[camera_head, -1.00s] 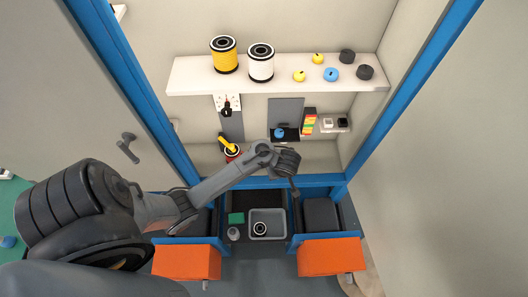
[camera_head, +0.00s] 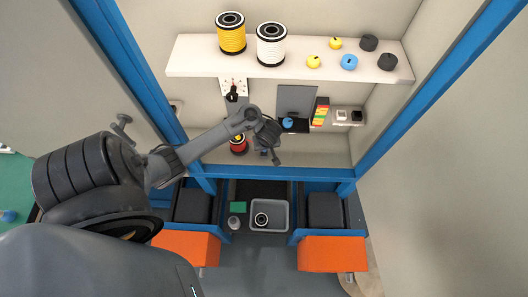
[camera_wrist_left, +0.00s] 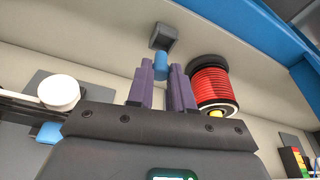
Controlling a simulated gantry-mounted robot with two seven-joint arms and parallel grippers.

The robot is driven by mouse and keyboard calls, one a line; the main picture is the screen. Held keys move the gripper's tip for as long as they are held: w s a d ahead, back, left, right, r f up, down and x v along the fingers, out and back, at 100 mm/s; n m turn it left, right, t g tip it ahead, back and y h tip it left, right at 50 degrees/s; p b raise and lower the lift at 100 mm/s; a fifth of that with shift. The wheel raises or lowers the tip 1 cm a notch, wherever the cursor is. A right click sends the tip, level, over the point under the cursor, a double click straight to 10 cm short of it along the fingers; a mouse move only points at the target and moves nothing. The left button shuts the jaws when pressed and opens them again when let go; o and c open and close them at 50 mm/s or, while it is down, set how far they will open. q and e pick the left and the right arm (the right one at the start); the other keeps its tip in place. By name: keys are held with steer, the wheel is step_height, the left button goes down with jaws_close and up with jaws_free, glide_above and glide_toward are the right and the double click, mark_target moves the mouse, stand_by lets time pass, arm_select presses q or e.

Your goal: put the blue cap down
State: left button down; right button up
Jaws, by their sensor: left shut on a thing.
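My left gripper (camera_head: 272,158) is in front of the cabinet, below the shelf, to the right of the red spool (camera_head: 238,144). In the left wrist view the purple fingers (camera_wrist_left: 161,82) are shut on a small blue cylindrical piece, seemingly the blue cap (camera_wrist_left: 161,66). A dark square block (camera_wrist_left: 163,37) shows just beyond it; I cannot tell whether they touch. The red spool also stands right of the fingers in the wrist view (camera_wrist_left: 212,84). Another blue cap (camera_head: 287,122) sits on a black holder, and one more blue cap (camera_head: 349,62) is on the shelf. My right gripper is not in view.
The white shelf (camera_head: 210,68) holds a yellow spool (camera_head: 231,36), a white spool (camera_head: 271,46) and yellow and black caps. A grey bin (camera_head: 284,213) with a small ring-shaped item stands below, between orange boxes (camera_head: 332,252). Blue posts frame the cabinet.

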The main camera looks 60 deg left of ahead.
arm_select(q)
steer(key=shift+a+f, duration=0.25)
step_height(320, 180, down, 4)
steer(key=b, duration=0.3)
steer(key=shift+r, duration=0.1)
steer(key=c, duration=1)
jaws_free()
